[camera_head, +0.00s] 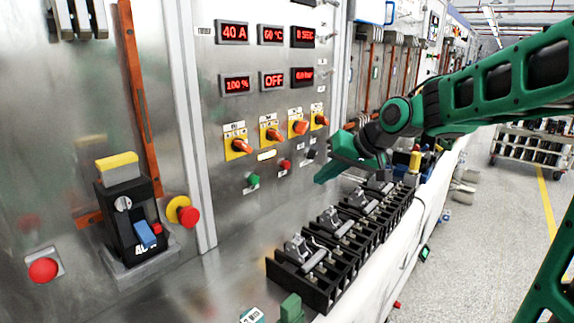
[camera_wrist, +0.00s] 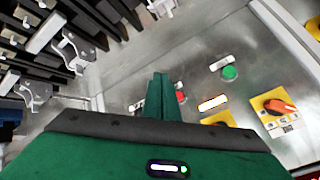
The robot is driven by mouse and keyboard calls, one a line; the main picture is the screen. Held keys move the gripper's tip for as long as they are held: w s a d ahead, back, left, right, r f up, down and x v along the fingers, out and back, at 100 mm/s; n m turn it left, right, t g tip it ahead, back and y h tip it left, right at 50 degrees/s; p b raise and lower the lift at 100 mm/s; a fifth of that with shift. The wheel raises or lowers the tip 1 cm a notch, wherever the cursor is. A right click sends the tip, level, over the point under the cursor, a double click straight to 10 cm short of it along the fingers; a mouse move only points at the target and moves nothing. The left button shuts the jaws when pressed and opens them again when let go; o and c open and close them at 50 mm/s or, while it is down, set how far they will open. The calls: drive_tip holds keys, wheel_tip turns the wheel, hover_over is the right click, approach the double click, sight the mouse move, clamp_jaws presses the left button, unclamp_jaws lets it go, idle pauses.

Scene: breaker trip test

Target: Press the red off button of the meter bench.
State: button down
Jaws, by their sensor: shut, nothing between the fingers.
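The meter bench panel (camera_head: 222,130) is upright grey metal. A small red button (camera_head: 285,165) sits low on it, between a green button (camera_head: 253,180) and a dark button (camera_head: 311,154). My green gripper (camera_head: 320,179) is shut and empty, to the right of the red button in the head view. In the wrist view the gripper tips (camera_wrist: 160,79) stand just left of the red button (camera_wrist: 181,97), and the fingers partly cover its surroundings. The green button (camera_wrist: 229,72) is farther right there. Whether the fingers touch the panel cannot be told.
Orange rotary knobs (camera_head: 270,133) on yellow plates and red displays (camera_head: 235,33), one reading OFF, are above the buttons. A row of black breakers (camera_head: 305,267) lies on the bench below. A red mushroom button (camera_head: 187,214) and a larger red button (camera_head: 43,271) are at left.

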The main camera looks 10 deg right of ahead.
sight(286, 165)
drive_tip(key=w+a, duration=0.4)
drive_tip(key=w, duration=0.3)
drive_tip(key=shift+a, duration=0.15)
idle(0.6)
drive_tip(key=shift+w, duration=0.2)
idle(1.8)
drive_tip(key=shift+w+a, duration=0.1)
drive_tip(key=shift+a, duration=0.05)
drive_tip(key=shift+w+a+r, duration=0.1)
drive_tip(key=shift+w+a, duration=0.25)
drive_tip(key=shift+w, duration=0.1)
idle(1.0)
drive_tip(key=shift+s, duration=0.1)
drive_tip(key=shift+s+d, duration=0.5)
drive_tip(key=shift+s, duration=0.2)
